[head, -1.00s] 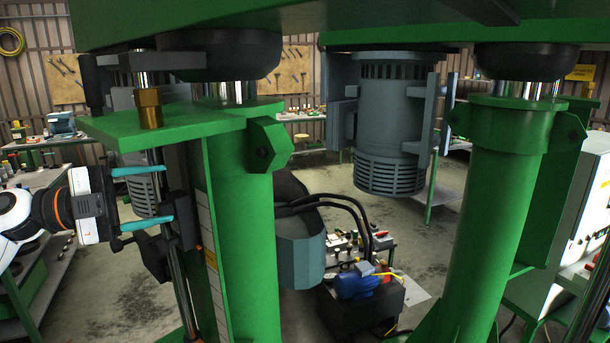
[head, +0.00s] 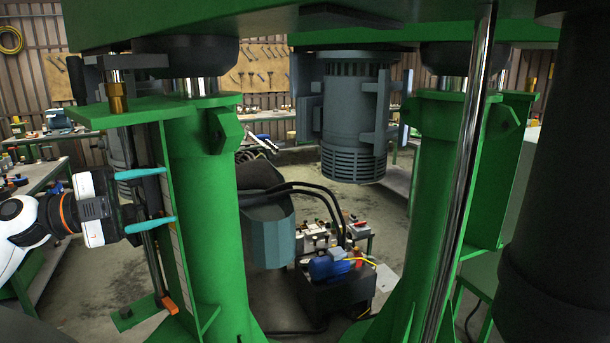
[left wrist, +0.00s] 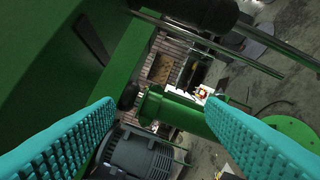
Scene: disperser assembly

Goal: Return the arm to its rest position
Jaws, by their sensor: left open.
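My left arm comes in from the left in the head view. Its gripper (head: 148,196) has two teal fingers spread apart with nothing between them, beside the left green column (head: 200,220) and its narrow green plate. In the left wrist view both teal fingers of the gripper (left wrist: 172,145) stand wide apart and empty. A thin upright rod shows just beyond the fingers in the head view; I cannot tell whether they touch it. My right gripper is in neither view.
A grey motor (head: 354,115) hangs between the left column and the right green column (head: 435,170). A dark box with a blue pump (head: 328,267) stands on the floor behind. A shiny vertical rod (head: 462,180) and a wide black cylinder (head: 560,180) stand close on the right.

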